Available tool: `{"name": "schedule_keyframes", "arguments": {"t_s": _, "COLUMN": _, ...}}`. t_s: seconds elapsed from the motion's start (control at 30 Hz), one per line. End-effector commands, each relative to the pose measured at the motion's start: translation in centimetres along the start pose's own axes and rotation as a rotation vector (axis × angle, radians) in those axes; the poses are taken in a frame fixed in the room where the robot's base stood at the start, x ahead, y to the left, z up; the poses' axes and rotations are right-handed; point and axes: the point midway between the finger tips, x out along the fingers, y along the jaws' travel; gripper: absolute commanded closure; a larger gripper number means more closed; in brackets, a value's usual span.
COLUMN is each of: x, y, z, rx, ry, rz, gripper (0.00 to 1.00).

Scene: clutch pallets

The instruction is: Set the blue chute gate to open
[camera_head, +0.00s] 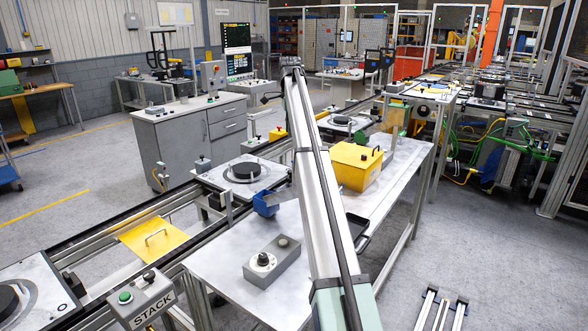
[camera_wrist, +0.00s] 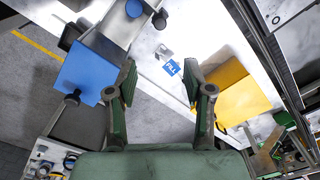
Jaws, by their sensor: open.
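A blue part (camera_head: 265,204), which looks like the chute gate, sits at the far edge of the metal table, left of my arm. In the wrist view a flat blue panel (camera_wrist: 86,70) lies at the upper left, with a dark knob near its lower edge. I cannot tell whether the gate is open or shut. My gripper (camera_wrist: 159,84) is open and empty, its two fingers apart. The blue panel is left of the left finger, apart from it in the picture. In the head view the gripper's fingers cannot be made out.
A yellow box (camera_head: 354,167) stands on the table right of my arm. A grey dial box (camera_head: 272,261) sits at the table's front. A small blue FILL label (camera_wrist: 170,68) shows beyond the fingers. A conveyor with pallets (camera_head: 245,170) runs behind the table.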

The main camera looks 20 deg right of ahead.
Motion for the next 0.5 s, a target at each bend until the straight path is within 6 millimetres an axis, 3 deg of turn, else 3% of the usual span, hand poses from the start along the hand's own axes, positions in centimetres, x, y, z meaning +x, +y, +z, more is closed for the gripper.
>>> {"name": "schedule_keyframes", "arguments": {"t_s": 0.5, "x": 9.6, "y": 0.2, "z": 0.1, "rx": -0.002, "ry": -0.001, "rz": 0.002, "gripper": 0.49}}
